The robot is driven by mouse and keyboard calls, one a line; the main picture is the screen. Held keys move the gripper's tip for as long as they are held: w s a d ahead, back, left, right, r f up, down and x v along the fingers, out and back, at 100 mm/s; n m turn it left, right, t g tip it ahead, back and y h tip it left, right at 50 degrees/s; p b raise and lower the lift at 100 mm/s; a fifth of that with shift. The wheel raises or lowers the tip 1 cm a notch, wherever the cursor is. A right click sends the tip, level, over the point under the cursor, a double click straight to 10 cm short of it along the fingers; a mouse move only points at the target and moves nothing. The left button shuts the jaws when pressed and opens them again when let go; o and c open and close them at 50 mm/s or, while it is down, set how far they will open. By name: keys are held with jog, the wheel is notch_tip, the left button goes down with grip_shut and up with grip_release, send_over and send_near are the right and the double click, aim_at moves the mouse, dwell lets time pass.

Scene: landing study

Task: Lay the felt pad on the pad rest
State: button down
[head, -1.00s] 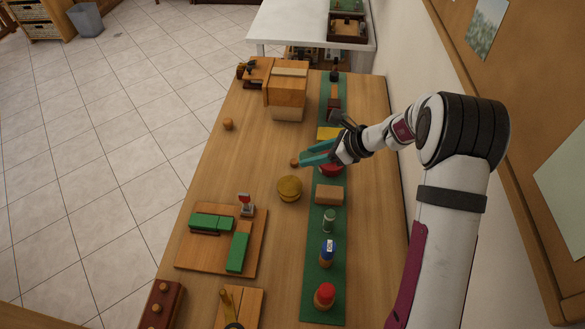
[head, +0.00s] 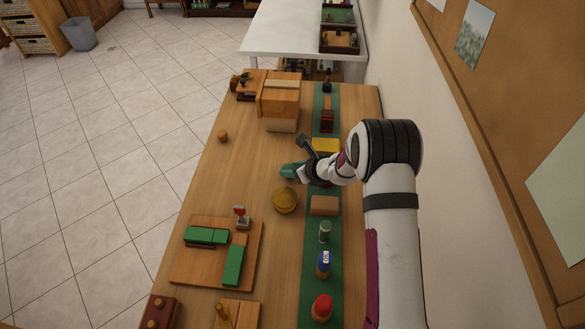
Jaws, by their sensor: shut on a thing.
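I cannot tell whether that thing is the felt pad. I cannot single out the pad rest for certain. A wooden board (head: 190,265) with green-topped pieces (head: 232,265) lies nearer and to the left. A yellow square piece (head: 326,145) lies on the runner just beyond my wrist, partly covered by the arm.
A yellow-brown dome (head: 285,200) stands close in front of the gripper. On the green runner (head: 312,270) stand a tan block (head: 324,205), a pale green cylinder (head: 324,232), a blue-topped piece (head: 323,264) and a red-topped piece (head: 321,307). The left-middle table is mostly clear around a small knob (head: 223,136).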

jog(key=shift+c, duration=2)
grip_release()
jog(key=shift+f, duration=0.15)
